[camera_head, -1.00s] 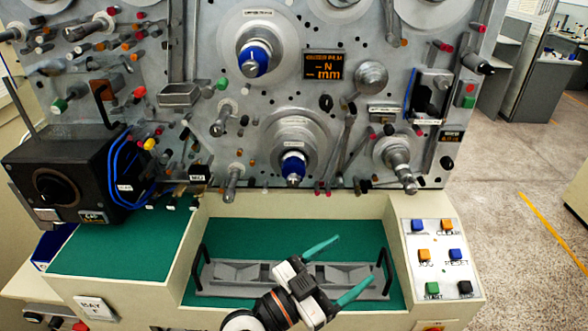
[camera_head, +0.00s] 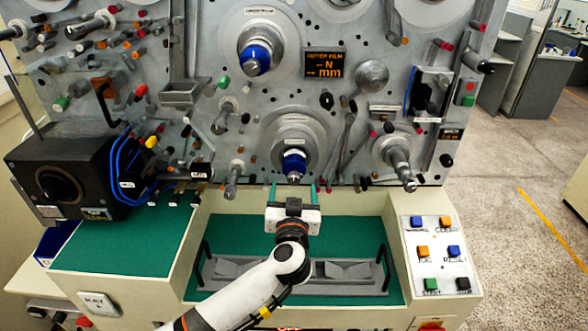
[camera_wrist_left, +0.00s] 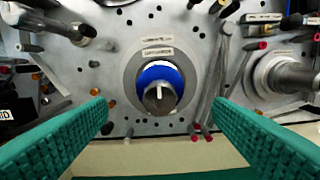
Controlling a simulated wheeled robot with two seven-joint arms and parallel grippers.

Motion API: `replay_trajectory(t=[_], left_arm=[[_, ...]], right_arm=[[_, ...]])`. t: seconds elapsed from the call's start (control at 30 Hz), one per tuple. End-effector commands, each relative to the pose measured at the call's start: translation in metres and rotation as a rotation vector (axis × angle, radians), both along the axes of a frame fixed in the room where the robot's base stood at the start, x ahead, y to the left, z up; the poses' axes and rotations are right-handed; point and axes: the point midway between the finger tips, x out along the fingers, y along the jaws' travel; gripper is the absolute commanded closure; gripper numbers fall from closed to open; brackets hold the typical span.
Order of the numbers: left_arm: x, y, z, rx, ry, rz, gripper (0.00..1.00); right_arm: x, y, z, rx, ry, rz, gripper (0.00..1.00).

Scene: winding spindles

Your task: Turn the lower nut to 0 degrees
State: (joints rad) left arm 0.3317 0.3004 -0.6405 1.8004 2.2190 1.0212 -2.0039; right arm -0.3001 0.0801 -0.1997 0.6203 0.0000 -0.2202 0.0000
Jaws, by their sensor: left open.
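The lower nut is the blue ring with a silver knob (camera_head: 294,163) on the lower spindle disc of the machine's panel. In the left wrist view the same lower nut (camera_wrist_left: 159,92) sits near the middle, and a pale mark on its knob points roughly up. My left gripper (camera_head: 293,187) is just below the lower nut in the head view, its green fingers pointing at the panel. In the wrist view the fingers (camera_wrist_left: 160,122) are wide apart, left and right of the nut and not touching it. My right gripper is not in view.
An upper blue nut (camera_head: 255,60) sits above on the panel. Rods and pegs stick out around the lower spindle, including a silver roller (camera_head: 399,160) to the right. A grey tray (camera_head: 220,283) lies on the green bench below. A button panel (camera_head: 437,257) is at right.

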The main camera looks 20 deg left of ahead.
Motion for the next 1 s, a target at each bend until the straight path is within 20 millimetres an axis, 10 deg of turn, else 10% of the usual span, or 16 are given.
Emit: replay_trajectory(t=[0.4,0.8,1.0], left_arm=[[0.069,0.02,0.002,0.0,-0.002,0.001,0.25],[0.077,0.022,0.001,-0.002,-0.003,0.0,0.25],[0.077,0.022,0.001,-0.001,-0.002,0.0,0.55]], right_arm=[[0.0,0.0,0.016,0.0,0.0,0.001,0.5],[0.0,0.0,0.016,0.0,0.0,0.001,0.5],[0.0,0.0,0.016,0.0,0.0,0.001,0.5]])
